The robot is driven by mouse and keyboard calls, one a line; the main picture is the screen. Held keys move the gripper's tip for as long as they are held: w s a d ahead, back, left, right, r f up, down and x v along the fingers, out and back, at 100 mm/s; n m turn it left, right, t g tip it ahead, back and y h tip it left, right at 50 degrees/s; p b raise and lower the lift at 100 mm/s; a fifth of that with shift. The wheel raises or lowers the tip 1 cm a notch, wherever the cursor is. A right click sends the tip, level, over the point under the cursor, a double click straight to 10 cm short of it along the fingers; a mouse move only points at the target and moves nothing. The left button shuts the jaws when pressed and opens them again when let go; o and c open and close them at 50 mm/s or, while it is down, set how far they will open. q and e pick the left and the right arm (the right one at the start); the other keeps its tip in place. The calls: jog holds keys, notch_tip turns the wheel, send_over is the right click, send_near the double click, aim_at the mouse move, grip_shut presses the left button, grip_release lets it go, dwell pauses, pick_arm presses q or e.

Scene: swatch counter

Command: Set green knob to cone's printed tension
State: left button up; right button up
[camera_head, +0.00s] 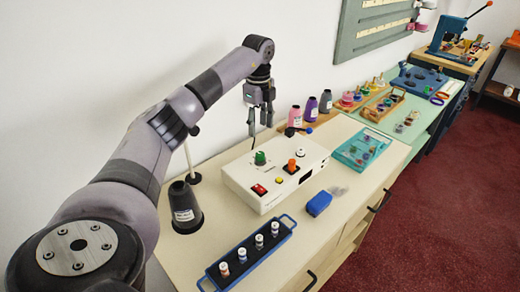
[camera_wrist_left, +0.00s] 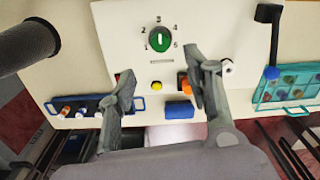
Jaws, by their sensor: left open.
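The green knob (camera_head: 260,158) sits on top of the white control box (camera_head: 250,185). In the left wrist view the knob (camera_wrist_left: 159,39) has a white line that looks upright, towards the 3 on a printed scale from 1 to 5. The dark cone (camera_head: 184,203) stands on the counter left of the box. Its white label faces the head camera, but the print is too small to read. The cone (camera_wrist_left: 25,48) also shows at the left wrist view's edge. My left gripper (camera_head: 258,122) is open and empty above the back of the box, apart from the knob.
On the box are an orange knob (camera_head: 292,164), a yellow button (camera_head: 279,180) and a red switch (camera_head: 259,189). A blue tray (camera_head: 262,257) of small spools, a blue block (camera_head: 319,203) and a teal tray (camera_head: 350,150) lie around it. A thin post (camera_head: 189,160) rises behind the cone.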

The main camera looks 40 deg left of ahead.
aim_at(260, 154)
pick_arm(q)
notch_tip(260, 154, down, 11)
jog(key=shift+w+r+p, duration=0.1)
jog(key=shift+p, duration=0.85)
jog(key=shift+c, duration=0.5)
grip_shut()
